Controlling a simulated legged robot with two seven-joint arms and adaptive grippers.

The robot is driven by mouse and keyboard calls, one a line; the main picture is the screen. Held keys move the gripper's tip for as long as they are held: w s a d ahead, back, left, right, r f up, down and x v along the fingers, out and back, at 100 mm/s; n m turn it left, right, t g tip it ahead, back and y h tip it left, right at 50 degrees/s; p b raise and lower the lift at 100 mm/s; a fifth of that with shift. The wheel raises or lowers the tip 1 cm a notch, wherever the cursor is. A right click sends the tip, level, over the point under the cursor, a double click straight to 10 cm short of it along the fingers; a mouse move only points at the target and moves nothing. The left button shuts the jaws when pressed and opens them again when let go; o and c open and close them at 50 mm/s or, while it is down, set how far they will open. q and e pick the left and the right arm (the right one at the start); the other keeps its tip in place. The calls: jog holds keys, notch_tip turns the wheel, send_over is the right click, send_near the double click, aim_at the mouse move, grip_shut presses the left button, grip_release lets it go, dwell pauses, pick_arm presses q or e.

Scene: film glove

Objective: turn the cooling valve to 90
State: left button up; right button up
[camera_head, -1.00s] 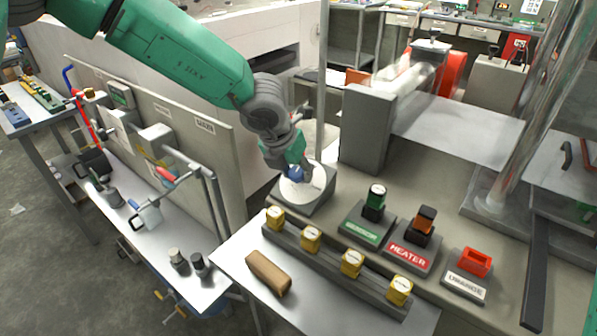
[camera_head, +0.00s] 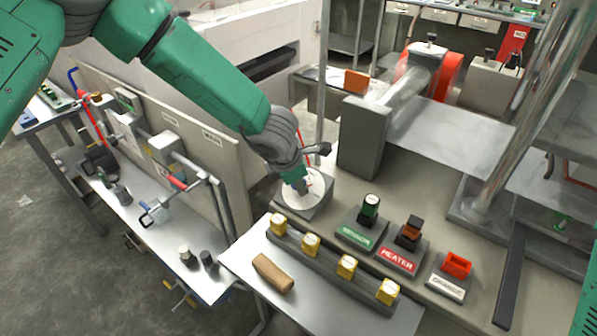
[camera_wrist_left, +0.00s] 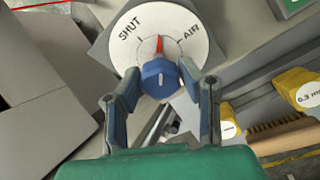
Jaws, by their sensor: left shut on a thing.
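The cooling valve is a white round dial (camera_wrist_left: 200,48) marked SHUT and AIR on a grey block, with a blue knob (camera_wrist_left: 160,82) and a red pointer (camera_wrist_left: 159,44). The pointer stands between the two marks. My left gripper (camera_wrist_left: 159,76) is shut on the blue knob, one finger on each side. In the head view the dial (camera_head: 318,182) sits at the left end of the bench, under my left gripper (camera_head: 299,184), which mostly hides the knob. My right gripper is not in view.
A rail of yellow-topped pieces (camera_head: 311,244) and a brown block (camera_head: 272,273) lie in front of the dial. Green-labelled, HEATER (camera_head: 398,260) and red-topped (camera_head: 457,264) units stand to the right. A tall grey block (camera_head: 363,140) stands close behind the dial.

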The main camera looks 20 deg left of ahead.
pick_arm(q)
jog(key=m+p, duration=0.2)
jog(key=m, duration=0.2)
jog(key=shift+s+a+t+p, duration=0.1)
jog(key=shift+t+p, duration=0.2)
jog(key=m+p, duration=0.1)
jog(key=m, duration=0.4)
jog(key=shift+t, duration=0.3)
jog(key=o, duration=1.1)
jog(key=shift+r, duration=0.35)
jog(key=v, duration=1.1)
jog(key=shift+s, duration=0.1)
